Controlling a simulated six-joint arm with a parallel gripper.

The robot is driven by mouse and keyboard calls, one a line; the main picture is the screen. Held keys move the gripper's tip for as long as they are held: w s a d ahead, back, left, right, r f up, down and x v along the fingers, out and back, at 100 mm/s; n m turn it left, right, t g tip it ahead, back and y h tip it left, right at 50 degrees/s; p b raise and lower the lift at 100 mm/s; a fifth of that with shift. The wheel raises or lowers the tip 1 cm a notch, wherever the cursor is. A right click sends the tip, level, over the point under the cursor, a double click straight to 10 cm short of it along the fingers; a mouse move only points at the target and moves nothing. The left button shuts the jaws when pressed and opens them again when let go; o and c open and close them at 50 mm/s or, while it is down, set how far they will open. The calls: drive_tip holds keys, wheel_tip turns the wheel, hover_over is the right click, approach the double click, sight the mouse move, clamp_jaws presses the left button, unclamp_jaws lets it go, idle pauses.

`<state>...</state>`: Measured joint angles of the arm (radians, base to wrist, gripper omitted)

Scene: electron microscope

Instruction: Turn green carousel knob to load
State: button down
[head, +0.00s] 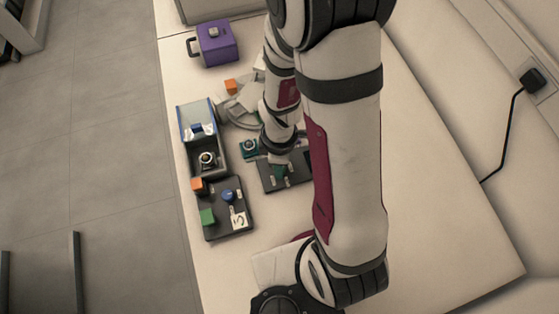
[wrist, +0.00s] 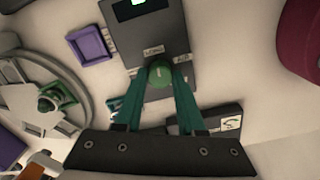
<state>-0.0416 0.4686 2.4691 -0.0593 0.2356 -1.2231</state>
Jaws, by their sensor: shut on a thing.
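The green carousel knob (wrist: 160,76) sits on a dark grey panel (wrist: 172,28) in the wrist view. A short pale mark shows on its top, pointing roughly up the picture. A LOAD label (wrist: 153,50) is just above the knob, and another label (wrist: 183,60) is to its upper right. My gripper (wrist: 161,82) is shut on the knob, one teal finger on each side. In the head view my gripper (head: 281,171) is low over the dark panel (head: 272,187), and my arm hides part of that panel. I cannot make out the knob there.
A second dark panel (head: 238,229) with a blue knob (head: 228,195) stands to the left. Behind it are an open box (head: 218,166), an orange cube (head: 231,86) and a purple box (head: 217,42). A purple tray (wrist: 90,46) lies beside the panel. The table's right side is clear.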

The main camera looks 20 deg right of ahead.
drive_tip(key=shift+n, duration=0.6)
drive_tip(key=c, duration=0.5)
unclamp_jaws()
wheel_tip(320, 180, up, 16)
drive_tip(key=shift+f, duration=0.1)
drive_tip(key=s+a+r+m+y, duration=0.1)
drive_tip(key=s+r+m, duration=0.3)
drive_tip(key=s+m, duration=0.8)
drive_tip(key=a+m, duration=0.1)
drive_tip(key=m, duration=0.7)
drive_tip(key=shift+a+y, duration=0.2)
drive_tip(key=shift+y, duration=0.2)
